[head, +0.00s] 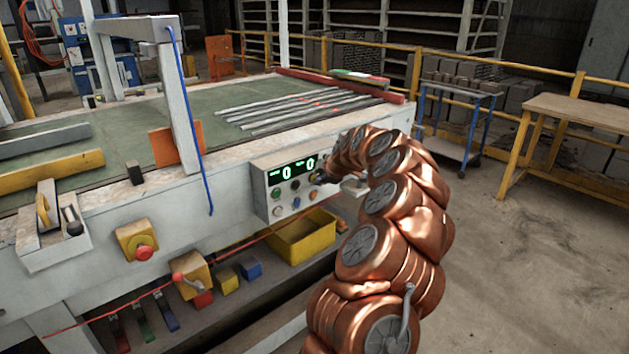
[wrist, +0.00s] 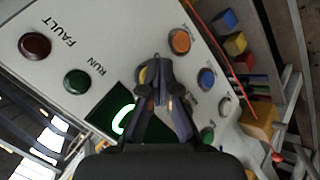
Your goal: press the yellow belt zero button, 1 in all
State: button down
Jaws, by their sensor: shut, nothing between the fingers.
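In the head view my gripper (head: 319,179) is small and dark at the panel's right part.
In the wrist view, an orange button (wrist: 180,41), a blue button (wrist: 206,78), a green RUN button (wrist: 77,82) and a dark red FAULT button (wrist: 35,45) surround my fingers. A yellow bin (head: 300,238) stands under the panel. A blue cable (head: 190,110) hangs left of it.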

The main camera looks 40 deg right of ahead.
jog(key=shift+s+b, duration=0.6)
jog(key=shift+s, duration=0.05)
jog(key=s+b, duration=0.4)
jog(key=s, duration=0.1)
jog(key=shift+a, duration=0.1)
dwell(0.3)
dwell(0.8)
